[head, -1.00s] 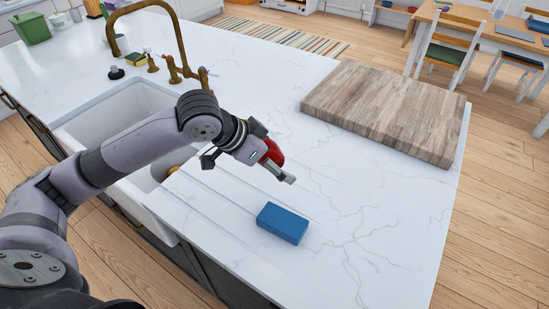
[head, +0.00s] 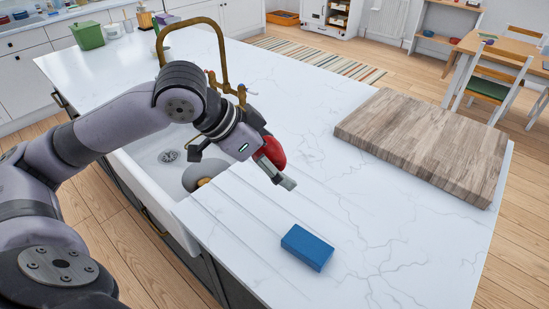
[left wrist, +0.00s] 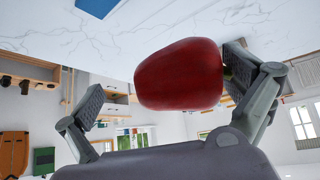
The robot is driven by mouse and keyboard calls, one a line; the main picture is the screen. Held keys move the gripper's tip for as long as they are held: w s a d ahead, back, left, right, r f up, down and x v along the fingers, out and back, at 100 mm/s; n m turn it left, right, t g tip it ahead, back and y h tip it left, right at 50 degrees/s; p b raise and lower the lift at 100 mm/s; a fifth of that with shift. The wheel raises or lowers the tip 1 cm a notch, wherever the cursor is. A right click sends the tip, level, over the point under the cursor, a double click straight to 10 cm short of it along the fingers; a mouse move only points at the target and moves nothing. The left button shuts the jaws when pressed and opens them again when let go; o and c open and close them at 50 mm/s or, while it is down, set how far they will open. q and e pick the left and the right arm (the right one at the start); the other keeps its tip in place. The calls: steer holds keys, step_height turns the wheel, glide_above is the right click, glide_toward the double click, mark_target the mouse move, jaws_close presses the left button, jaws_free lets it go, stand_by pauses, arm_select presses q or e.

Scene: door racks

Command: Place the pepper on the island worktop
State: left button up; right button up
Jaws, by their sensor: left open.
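The red pepper (head: 273,151) is at my left gripper (head: 268,165), over the island worktop (head: 300,110) beside the sink. In the left wrist view the pepper (left wrist: 178,75) lies between the fingers of the left gripper (left wrist: 165,78), close against the right-hand finger. A wide gap separates it from the left-hand finger, so the jaws are open. In the head view the gripper partly hides the pepper. I cannot tell whether the pepper touches the worktop or the finger. My right gripper is not in view.
A blue block (head: 307,247) lies on the worktop in front of the gripper. A thick wooden board (head: 425,140) lies to the right. The sink (head: 150,165) and brass tap (head: 222,60) are at the left. Bare worktop lies between block and board.

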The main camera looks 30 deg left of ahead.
arm_select(q)
steer(key=shift+r, duration=0.15)
steer(key=shift+c, duration=0.4)
jaws_close()
stand_by(1.0)
steer(key=shift+a, duration=0.1)
stand_by(0.5)
